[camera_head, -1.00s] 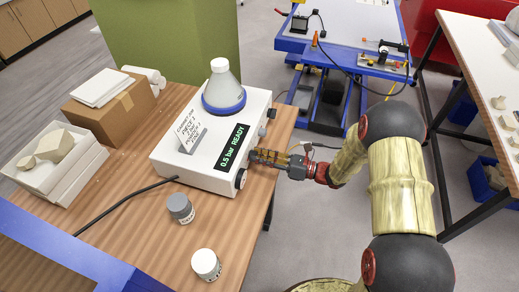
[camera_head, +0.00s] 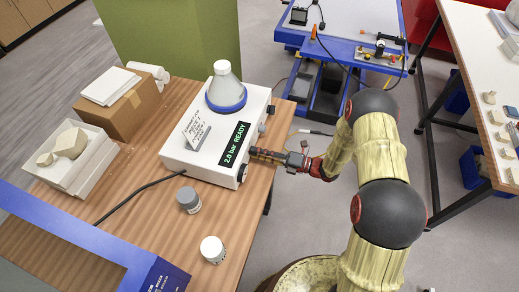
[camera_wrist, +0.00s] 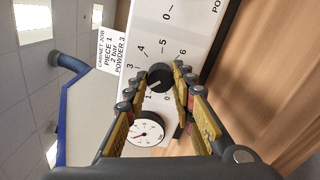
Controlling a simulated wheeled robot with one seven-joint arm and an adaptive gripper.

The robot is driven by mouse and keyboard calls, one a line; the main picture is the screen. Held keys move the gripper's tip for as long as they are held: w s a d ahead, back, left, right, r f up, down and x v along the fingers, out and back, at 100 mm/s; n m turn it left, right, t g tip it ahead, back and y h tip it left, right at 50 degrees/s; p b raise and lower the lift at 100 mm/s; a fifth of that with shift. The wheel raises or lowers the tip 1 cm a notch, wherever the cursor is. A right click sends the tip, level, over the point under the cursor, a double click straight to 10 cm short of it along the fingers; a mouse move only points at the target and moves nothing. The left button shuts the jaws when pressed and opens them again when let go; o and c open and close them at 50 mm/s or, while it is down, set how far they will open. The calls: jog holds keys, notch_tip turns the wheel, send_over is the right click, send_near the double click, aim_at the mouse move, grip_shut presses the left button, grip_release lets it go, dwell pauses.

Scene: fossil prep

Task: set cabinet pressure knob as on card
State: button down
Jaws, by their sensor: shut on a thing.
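The white cabinet unit (camera_head: 180,160) stands on the wooden table, its dark display (camera_head: 235,143) reading "2.0 bar READY" in green. The card (camera_head: 196,130) leans on its top; in the wrist view the card (camera_wrist: 119,55) reads "CABINET JOB, PIECE 1, 2 bar, POWDER 3". My gripper (camera_head: 254,153) is at the panel side of the unit. In the wrist view my gripper (camera_wrist: 158,76) is shut on the black knob (camera_wrist: 159,78), with a numbered scale around it. A round dial gauge (camera_wrist: 145,131) marked "bar" sits beside the knob, its red needle showing. The knob is hidden in the head view.
A grey-lidded jar (camera_head: 189,199) and a white-lidded jar (camera_head: 212,249) stand in front of the unit. A white tray with stone pieces (camera_head: 88,172) and a cardboard box (camera_head: 122,112) are to the left. A black cable (camera_head: 140,190) crosses the table.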

jog(key=shift+m+p, duration=0.3)
jog(key=shift+m, duration=0.2)
jog(key=c, duration=1.5)
grip_release()
jog(key=shift+d, duration=0.1)
jog(key=v, duration=1.2)
